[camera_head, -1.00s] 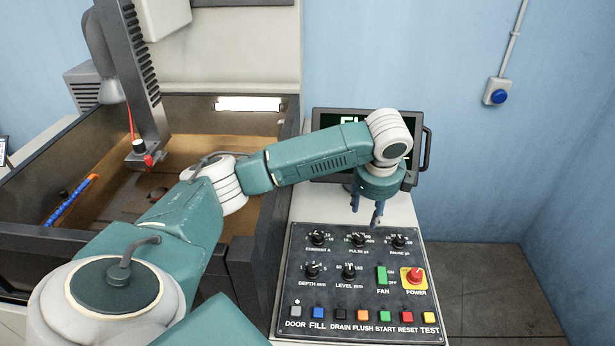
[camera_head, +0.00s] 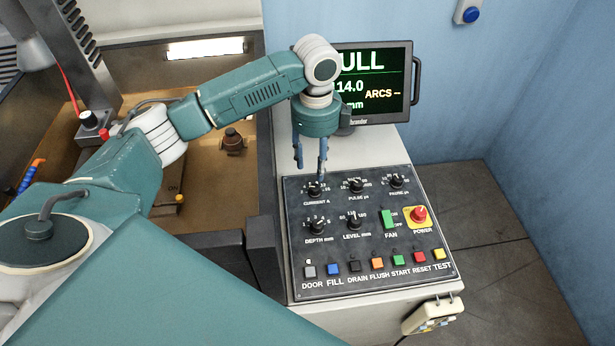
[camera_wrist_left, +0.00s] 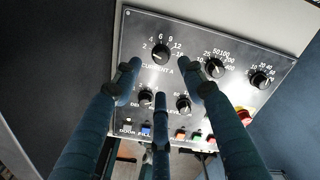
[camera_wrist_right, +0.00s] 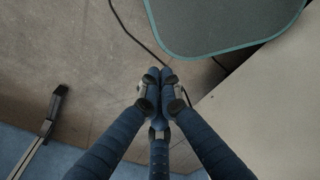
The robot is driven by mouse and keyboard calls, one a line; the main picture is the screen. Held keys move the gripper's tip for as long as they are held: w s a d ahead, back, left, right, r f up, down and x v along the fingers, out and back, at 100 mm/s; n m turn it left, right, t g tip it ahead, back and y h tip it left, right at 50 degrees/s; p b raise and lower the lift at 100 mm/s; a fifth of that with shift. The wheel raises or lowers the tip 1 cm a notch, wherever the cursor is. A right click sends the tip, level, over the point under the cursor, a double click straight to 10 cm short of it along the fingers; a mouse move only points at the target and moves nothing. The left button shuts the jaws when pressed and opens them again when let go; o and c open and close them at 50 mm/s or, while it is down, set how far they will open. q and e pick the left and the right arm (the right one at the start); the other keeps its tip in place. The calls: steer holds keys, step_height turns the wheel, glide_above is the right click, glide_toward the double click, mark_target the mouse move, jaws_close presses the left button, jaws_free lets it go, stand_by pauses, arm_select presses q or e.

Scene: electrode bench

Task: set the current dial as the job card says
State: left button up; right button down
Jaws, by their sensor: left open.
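The current dial (camera_head: 314,188) is a black knob at the top left of the dark control panel, with numbers around it. It also shows in the left wrist view (camera_wrist_left: 160,54), where its exact setting is too small to read. My left gripper (camera_head: 310,169) is open just above and behind this dial, pointing down. In the left wrist view its spread fingers (camera_wrist_left: 160,78) stand apart, with the dial beyond them and nothing held. My right gripper (camera_wrist_right: 163,78) has its fingertips together, empty, above the floor. I cannot make out a job card.
The pulse dial (camera_head: 356,185) and pause dial (camera_head: 397,181) stand right of the current dial. The depth dial (camera_head: 318,226) and level dial (camera_head: 354,221) sit below. A red power button (camera_head: 418,214) is at the right. A screen (camera_head: 372,84) stands behind; a pendant (camera_head: 432,316) hangs in front.

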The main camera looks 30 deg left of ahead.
arm_select(q)
steer(key=p, duration=0.2)
glide_above(315, 187)
steer(key=f, duration=0.4)
steer(key=shift+s+d+f, duration=0.1)
steer(key=shift+d+f, duration=0.15)
steer(key=shift+f, duration=0.1)
steer(key=f, duration=0.3)
steer(key=shift+a+f, duration=0.4)
steer(key=shift+d+f, duration=0.1)
steer(key=shift+c, duration=1)
jaws_close()
arm_select(e)
steer(key=d+r, duration=0.2)
steer(key=d, duration=0.1)
steer(key=shift+s+r, duration=0.3)
